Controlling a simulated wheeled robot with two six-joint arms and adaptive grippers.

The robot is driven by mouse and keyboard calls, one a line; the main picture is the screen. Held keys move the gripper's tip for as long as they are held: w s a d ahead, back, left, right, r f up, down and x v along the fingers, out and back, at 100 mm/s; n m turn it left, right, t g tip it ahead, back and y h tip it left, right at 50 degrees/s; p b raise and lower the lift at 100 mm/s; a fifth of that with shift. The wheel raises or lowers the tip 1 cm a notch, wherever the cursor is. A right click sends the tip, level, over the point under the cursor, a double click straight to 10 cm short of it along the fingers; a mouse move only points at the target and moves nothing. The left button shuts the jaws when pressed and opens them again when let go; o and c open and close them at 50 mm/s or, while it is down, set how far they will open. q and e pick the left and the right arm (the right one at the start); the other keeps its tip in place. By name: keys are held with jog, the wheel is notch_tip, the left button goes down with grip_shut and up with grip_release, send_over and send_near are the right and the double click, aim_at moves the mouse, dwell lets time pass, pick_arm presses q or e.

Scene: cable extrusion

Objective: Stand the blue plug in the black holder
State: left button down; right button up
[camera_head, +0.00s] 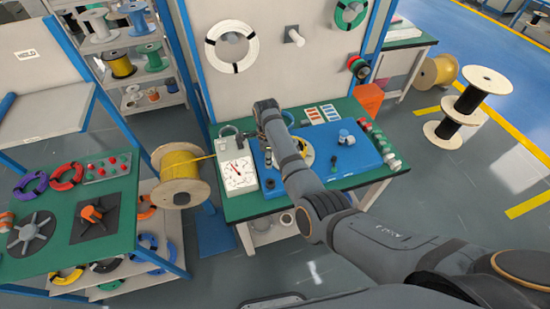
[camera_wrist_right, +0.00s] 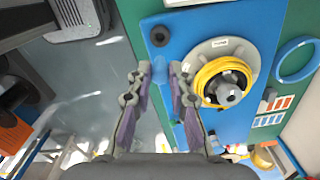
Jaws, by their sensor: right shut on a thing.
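The blue plug (camera_wrist_right: 158,66) shows in the right wrist view as a pale blue upright shape between my right fingertips. My right gripper (camera_wrist_right: 160,78) is shut on it, over the near edge of the blue board. In the head view my right gripper (camera_head: 269,156) is small and partly covered by my own arm. The black holder (camera_wrist_right: 160,36) is a dark round piece on the blue board, just beyond the plug in the wrist view. It also shows near the board's left front corner in the head view (camera_head: 270,183). The plug is apart from the holder. My left gripper is out of view.
The blue board (camera_head: 365,160) lies on the green worktable (camera_head: 240,207). A spool of yellow cable (camera_wrist_right: 220,78) sits close beside the gripper. A white meter box (camera_head: 237,174) stands left of the board. A grey, blue-topped fitting (camera_head: 344,137) stands to the right.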

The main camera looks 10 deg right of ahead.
jog(key=shift+f, duration=0.1)
dwell(0.4)
jog(key=shift+f+b, duration=4.05)
jog(key=shift+f, duration=1.55)
jog(key=shift+f, duration=0.4)
jog(key=o, duration=0.9)
jog(key=shift+o, duration=0.2)
jog(key=shift+r, duration=0.15)
notch_tip(320, 180, up, 8)
jog(key=p, duration=0.8)
